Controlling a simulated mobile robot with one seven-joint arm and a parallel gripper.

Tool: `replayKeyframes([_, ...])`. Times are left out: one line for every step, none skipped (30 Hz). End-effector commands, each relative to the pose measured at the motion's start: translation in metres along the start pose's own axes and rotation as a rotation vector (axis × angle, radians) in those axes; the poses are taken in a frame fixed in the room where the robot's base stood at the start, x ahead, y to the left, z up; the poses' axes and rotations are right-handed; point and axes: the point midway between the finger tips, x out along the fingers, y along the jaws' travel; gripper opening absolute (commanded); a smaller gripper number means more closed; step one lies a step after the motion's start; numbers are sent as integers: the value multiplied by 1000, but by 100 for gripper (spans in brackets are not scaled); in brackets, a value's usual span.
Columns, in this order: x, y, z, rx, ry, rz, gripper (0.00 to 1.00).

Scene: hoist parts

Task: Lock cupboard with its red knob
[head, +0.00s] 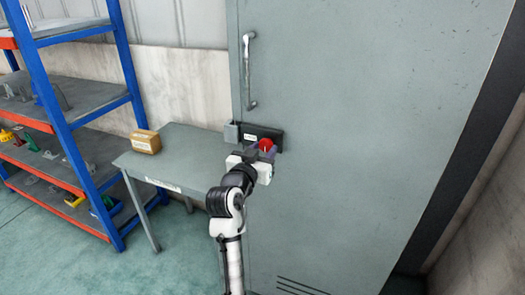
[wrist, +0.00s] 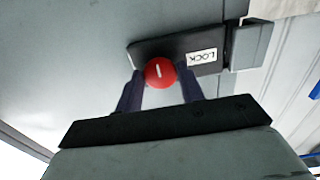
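The red knob (wrist: 160,72) is round with a short white mark, close to upright in the wrist view. It sits on a black lock plate (wrist: 205,41) with a white LOCK label (wrist: 201,57) beside the knob. The plate is on the grey cupboard door (head: 350,110), near its left edge. My gripper (wrist: 161,77) has one dark finger on each side of the knob, the tips very close to its sides. I cannot tell whether they press on it. In the head view the knob (head: 265,144) shows just above my gripper (head: 262,152).
A vertical door handle (head: 248,70) is above the lock. A grey block (head: 231,132) is at the plate's left end. A blue shelf rack (head: 62,110) is farther left.

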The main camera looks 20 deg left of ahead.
Motion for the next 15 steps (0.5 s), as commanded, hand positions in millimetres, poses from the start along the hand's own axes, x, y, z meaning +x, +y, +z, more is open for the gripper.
replayKeyframes([0,0,0,0,0,0,26])
replayKeyframes([0,0,0,0,0,0,23])
replayKeyframes([0,0,0,0,0,0,17])
replayKeyframes([0,0,0,0,0,0,15])
replayKeyframes([0,0,0,0,0,0,15])
replayKeyframes([0,0,0,1,0,0,15])
replayKeyframes([0,0,0,2,0,0,15])
replayKeyframes([0,0,1,5,0,0,15])
replayKeyframes([0,0,1,10,0,0,15])
replayKeyframes([0,0,1,15,0,0,15])
replayKeyframes([0,0,2,21,1,1,15])
replayKeyframes([0,0,2,32,1,1,15])
replayKeyframes([0,0,2,43,1,1,15])
replayKeyframes([0,0,3,55,2,1,15])
replayKeyframes([0,0,4,73,2,1,15])
